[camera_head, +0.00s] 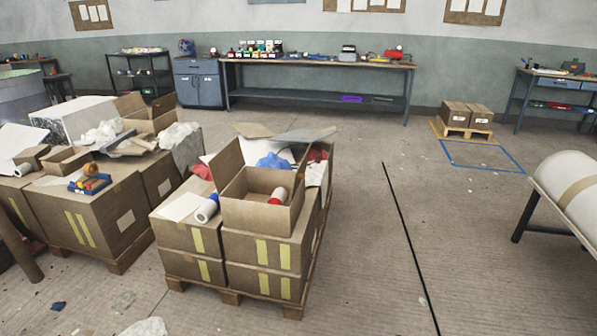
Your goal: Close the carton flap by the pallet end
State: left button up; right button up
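A pallet (232,297) stacked with brown cartons marked with yellow tape stands in the middle of the view. On top at the near end is an open carton (255,217) with a red and white roll inside. Behind it is another open carton (228,160) holding blue and white material. One raised flap (252,130) shows at its back, and a wider grey-brown flap (305,135) sticks out to the right. Neither gripper is in view.
A second loaded pallet (118,264) with open cartons and loose wrapping stands close on the left. A white roll on a stand (570,182) is at the right. A workbench (320,65) runs along the back wall. Floor right of the middle pallet is open, crossed by a dark line (405,235).

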aim_at(300, 174)
jog(key=l+u, duration=0.1)
jog(key=l, duration=0.25)
jog(key=i+l+u, duration=0.15)
jog(key=i+l, duration=0.15)
jog(key=i, duration=0.4)
jog(key=i+l+u, duration=0.15)
jog(key=i+l, duration=0.25)
jog(key=i, duration=0.25)
jog(key=i+l+u, duration=0.1)
jog(key=i+l, duration=0.4)
jog(key=i+j+z, duration=0.2)
jog(key=j+z, duration=0.15)
jog(key=k+j, duration=0.05)
jog(key=j, duration=0.05)
